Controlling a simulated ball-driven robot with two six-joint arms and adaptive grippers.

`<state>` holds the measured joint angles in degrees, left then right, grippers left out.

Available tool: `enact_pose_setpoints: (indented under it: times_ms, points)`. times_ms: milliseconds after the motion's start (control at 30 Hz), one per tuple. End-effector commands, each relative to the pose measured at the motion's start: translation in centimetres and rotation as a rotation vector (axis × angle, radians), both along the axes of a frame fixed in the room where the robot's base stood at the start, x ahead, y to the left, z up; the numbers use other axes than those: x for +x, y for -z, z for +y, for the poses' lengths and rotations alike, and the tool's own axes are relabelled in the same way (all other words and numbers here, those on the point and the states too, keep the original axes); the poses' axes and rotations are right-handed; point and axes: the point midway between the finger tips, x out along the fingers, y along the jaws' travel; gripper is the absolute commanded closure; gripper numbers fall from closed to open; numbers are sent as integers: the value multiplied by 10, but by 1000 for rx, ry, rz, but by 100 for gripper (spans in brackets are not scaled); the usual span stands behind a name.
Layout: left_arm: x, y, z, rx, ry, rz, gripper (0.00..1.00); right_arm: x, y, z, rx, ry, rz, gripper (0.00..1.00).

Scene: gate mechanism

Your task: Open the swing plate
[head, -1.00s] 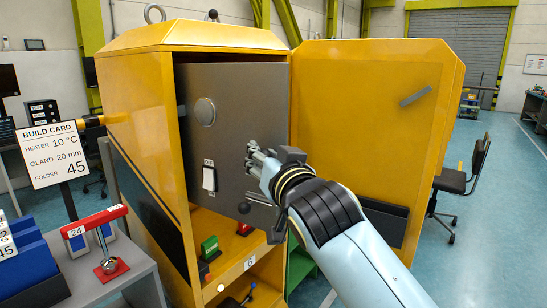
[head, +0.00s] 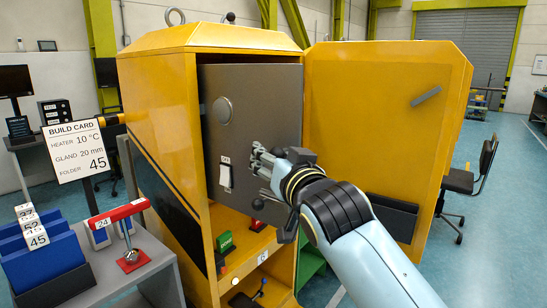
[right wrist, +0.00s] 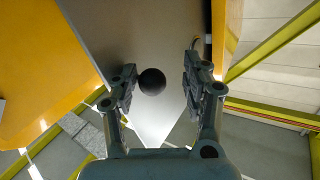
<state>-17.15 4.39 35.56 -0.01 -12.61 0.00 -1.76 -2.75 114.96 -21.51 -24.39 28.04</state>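The swing plate (head: 262,110) is a flat grey panel upright inside the yellow cabinet. It bears a round disc (head: 222,110), a white switch (head: 226,176) and a black ball knob (head: 258,204) near its lower right. My right gripper (head: 262,163) is in front of the plate's right part, its fingers just above the knob in the head view. In the right wrist view my right gripper (right wrist: 160,78) is open, with the ball knob (right wrist: 152,81) showing between its fingers, nearer the left one. I cannot tell whether they touch. My left gripper is not in view.
The yellow cabinet door (head: 385,130) stands wide open to the right, beside my right arm. A shelf below the plate holds a green block (head: 225,242). A grey bench (head: 150,262) with a red-handled tool (head: 118,213) and blue folders stands at the left.

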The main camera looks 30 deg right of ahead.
Motion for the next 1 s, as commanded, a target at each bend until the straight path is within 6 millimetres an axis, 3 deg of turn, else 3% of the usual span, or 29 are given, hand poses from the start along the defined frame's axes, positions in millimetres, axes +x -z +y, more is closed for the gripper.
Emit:
enact_pose_setpoints:
  times_ms: [267, 700, 1000]
  points:
    - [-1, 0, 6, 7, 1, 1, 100, -1, -1, 0, 0, 0, -3, 49]
    - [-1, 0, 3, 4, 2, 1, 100, -65, 0, 10, 3, 0, -1, 49]
    - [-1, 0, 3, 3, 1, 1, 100, -74, -1, 11, 0, 0, -2, 49]
